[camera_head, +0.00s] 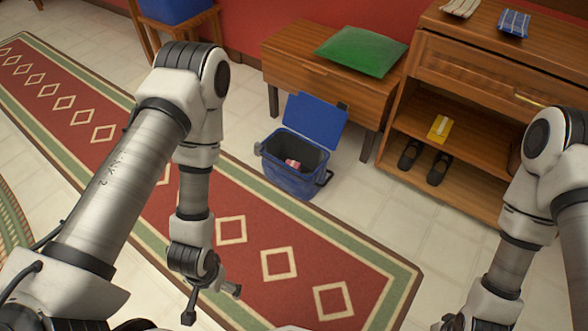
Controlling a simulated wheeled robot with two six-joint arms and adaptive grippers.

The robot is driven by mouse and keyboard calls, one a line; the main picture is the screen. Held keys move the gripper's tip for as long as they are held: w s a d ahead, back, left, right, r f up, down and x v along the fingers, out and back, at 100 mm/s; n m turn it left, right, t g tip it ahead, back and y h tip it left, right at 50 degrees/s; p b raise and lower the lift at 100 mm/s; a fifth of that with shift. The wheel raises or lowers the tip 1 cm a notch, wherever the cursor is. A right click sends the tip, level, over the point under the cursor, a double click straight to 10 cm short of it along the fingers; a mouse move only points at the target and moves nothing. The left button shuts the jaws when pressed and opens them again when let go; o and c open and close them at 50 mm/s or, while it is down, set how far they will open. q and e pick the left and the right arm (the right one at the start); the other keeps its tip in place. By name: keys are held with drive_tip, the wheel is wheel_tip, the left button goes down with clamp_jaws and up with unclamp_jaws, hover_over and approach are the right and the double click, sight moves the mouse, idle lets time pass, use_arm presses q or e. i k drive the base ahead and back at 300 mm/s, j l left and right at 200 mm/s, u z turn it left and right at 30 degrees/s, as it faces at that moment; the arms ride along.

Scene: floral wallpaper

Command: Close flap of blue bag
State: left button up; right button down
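The blue bag (291,179) stands upright on the floor at the edge of the red runner, in front of a wooden bench. Its flap (315,119) is raised and leans back toward the bench, so the mouth is open. A small pink item (292,164) shows inside. My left gripper (211,305) hangs over the runner, to the left of the bag and nearer to me, apart from it. Its fingers are small and I cannot tell their opening. My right arm comes down at the right edge, and its gripper (452,323) is mostly cut off by the bottom edge.
A wooden bench (290,62) with a green cushion (361,51) stands behind the bag. A shelf unit (463,68) to the right holds black shoes (438,168) and a yellow item (440,129). The runner (246,258) in front of the bag is clear.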

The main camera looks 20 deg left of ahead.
sight(321, 121)
drive_tip(key=i+j+z, duration=0.2)
drive_tip(key=i, duration=0.4)
drive_tip(key=i+j+z, duration=0.2)
drive_tip(key=i, duration=0.35)
drive_tip(key=i+j+z, duration=0.2)
drive_tip(key=i+j, duration=0.25)
drive_tip(key=i, duration=0.1)
